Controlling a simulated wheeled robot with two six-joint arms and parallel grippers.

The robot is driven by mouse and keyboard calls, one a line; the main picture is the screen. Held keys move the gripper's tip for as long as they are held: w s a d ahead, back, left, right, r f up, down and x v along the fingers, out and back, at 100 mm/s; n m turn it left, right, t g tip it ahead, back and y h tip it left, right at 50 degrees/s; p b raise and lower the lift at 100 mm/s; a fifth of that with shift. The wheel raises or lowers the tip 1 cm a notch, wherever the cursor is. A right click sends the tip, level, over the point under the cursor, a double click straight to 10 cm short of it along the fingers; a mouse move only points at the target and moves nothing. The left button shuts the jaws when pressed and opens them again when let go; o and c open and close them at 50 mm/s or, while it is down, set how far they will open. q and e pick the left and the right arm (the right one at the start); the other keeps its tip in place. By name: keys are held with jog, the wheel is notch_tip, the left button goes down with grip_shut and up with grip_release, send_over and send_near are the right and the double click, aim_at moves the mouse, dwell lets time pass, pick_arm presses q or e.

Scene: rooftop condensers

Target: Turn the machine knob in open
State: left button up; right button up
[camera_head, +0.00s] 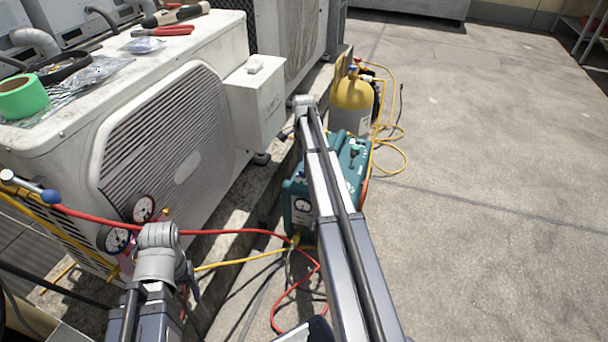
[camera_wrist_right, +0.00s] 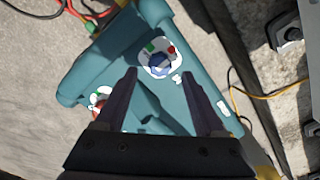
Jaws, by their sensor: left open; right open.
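The teal machine (camera_head: 352,165) stands on the rooftop floor, partly hidden behind my right arm in the head view. In the right wrist view the machine (camera_wrist_right: 190,45) fills the middle. Its blue knob (camera_wrist_right: 160,65) sits on a white dial with green and red marks. My right gripper (camera_wrist_right: 158,76) is open and empty, its two fingertips on either side of the dial's lower part in that view. I cannot tell whether they touch the knob. My left gripper (camera_head: 189,278) is at the lower left beside the hoses, its fingers mostly hidden by its arm.
A large white condenser (camera_head: 165,140) stands at left, with tape and tools on top. Pressure gauges (camera_head: 116,239) and red and yellow hoses (camera_head: 240,233) lie in front of it. A yellow-topped cylinder (camera_head: 352,95) stands behind the machine. The concrete floor (camera_head: 490,190) at right is clear.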

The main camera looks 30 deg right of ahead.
jog(key=shift+f+b, duration=1.35)
jog(key=shift+f, duration=0.5)
grip_shut()
